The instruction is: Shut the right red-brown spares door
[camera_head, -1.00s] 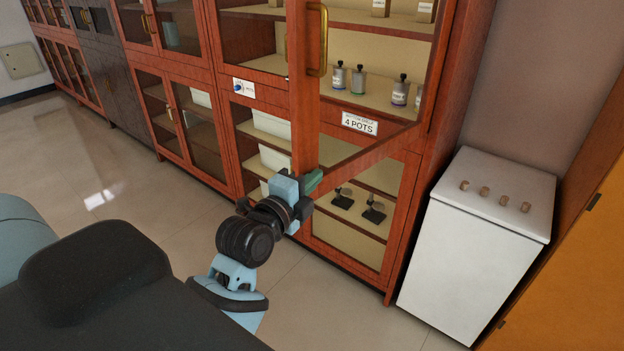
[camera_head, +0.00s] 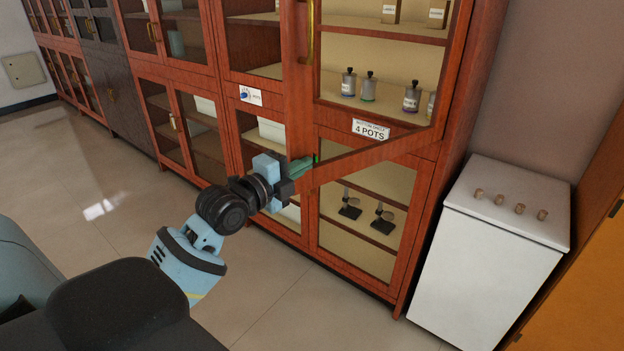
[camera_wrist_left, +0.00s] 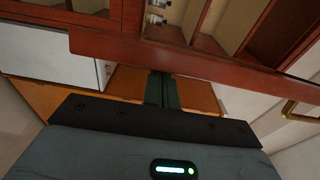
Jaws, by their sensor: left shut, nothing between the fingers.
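The right red-brown spares door (camera_head: 375,157) is a glazed upper door, hinged at its right and standing partly open. Its free edge, with a brass handle (camera_head: 310,32), juts out from the cabinet. In the left wrist view, its lower rail (camera_wrist_left: 185,50) crosses the picture just beyond the fingers. My left gripper (camera_head: 304,165) is shut and empty, its green fingertips at the lower free corner of the door. The fingers also show in the left wrist view (camera_wrist_left: 162,90). I cannot tell whether they touch the door. My right gripper is out of view.
The cabinet holds bottles (camera_head: 369,86) on a shelf above a "4 POTS" label (camera_head: 370,129). Closed lower glazed doors (camera_head: 360,215) sit below. A white unit (camera_head: 495,235) stands at the right. The floor (camera_head: 110,180) at left is clear.

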